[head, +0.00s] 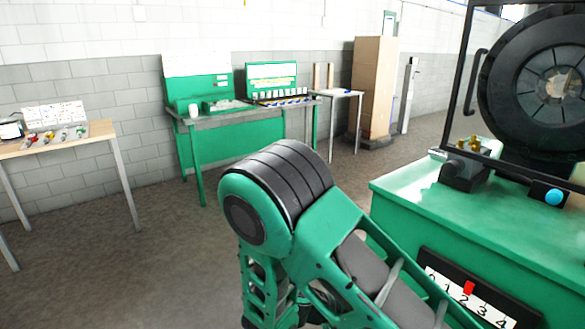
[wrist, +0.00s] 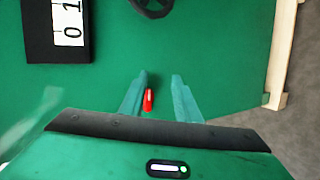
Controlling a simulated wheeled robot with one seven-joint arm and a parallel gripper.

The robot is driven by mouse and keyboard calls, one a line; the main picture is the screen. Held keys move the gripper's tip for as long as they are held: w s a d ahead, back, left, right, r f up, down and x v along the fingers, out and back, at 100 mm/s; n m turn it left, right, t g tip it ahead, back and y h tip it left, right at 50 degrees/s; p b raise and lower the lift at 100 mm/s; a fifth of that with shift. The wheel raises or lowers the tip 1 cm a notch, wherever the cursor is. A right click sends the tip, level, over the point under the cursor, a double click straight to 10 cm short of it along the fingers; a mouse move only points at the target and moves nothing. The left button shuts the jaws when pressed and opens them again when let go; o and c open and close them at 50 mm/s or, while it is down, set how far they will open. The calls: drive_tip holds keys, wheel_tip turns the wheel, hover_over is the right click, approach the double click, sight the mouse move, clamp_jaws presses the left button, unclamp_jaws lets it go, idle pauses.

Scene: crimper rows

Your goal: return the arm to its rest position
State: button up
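My gripper (wrist: 161,80) shows in the wrist view with its two pale green fingers apart and a gap between them. It faces a green surface (wrist: 215,45). A small red piece (wrist: 148,100) shows beside the inner side of the left finger; I cannot tell whether it touches the finger or lies beyond it. In the head view my arm (head: 290,200) is bent, with its elbow high in the middle foreground and a link running down to the lower right. My gripper is out of sight in that view.
A green crimping machine (head: 400,190) with a black wheel (head: 540,85) and a numbered scale (head: 475,300) stands close on the right. A green bench (head: 245,130) and a wooden-topped table (head: 60,140) stand by the wall. Open floor (head: 130,270) lies left of my arm.

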drive_tip(key=s+d+r+m+y, duration=0.1)
drive_tip(key=s+d+r+y, duration=0.25)
drive_tip(key=r, duration=0.45)
drive_tip(key=s+d+r+m+y, duration=0.2)
drive_tip(key=r+y, duration=0.3)
drive_tip(key=r, duration=0.2)
drive_tip(key=s+d+r+m+y, duration=0.1)
drive_tip(key=s+d+r+y, duration=0.2)
drive_tip(key=r, duration=0.5)
drive_tip(key=s+d+f+m+g, duration=0.1)
drive_tip(key=s+d+m+g, duration=0.1)
drive_tip(key=s+d, duration=0.3)
drive_tip(key=s+d+f+m+g, duration=0.1)
drive_tip(key=s+d+m, duration=0.3)
drive_tip(key=s, duration=0.7)
drive_tip(key=shift+d+f+g+y, duration=0.3)
drive_tip(key=shift+d+g+y, duration=0.15)
drive_tip(key=shift+d+g, duration=0.2)
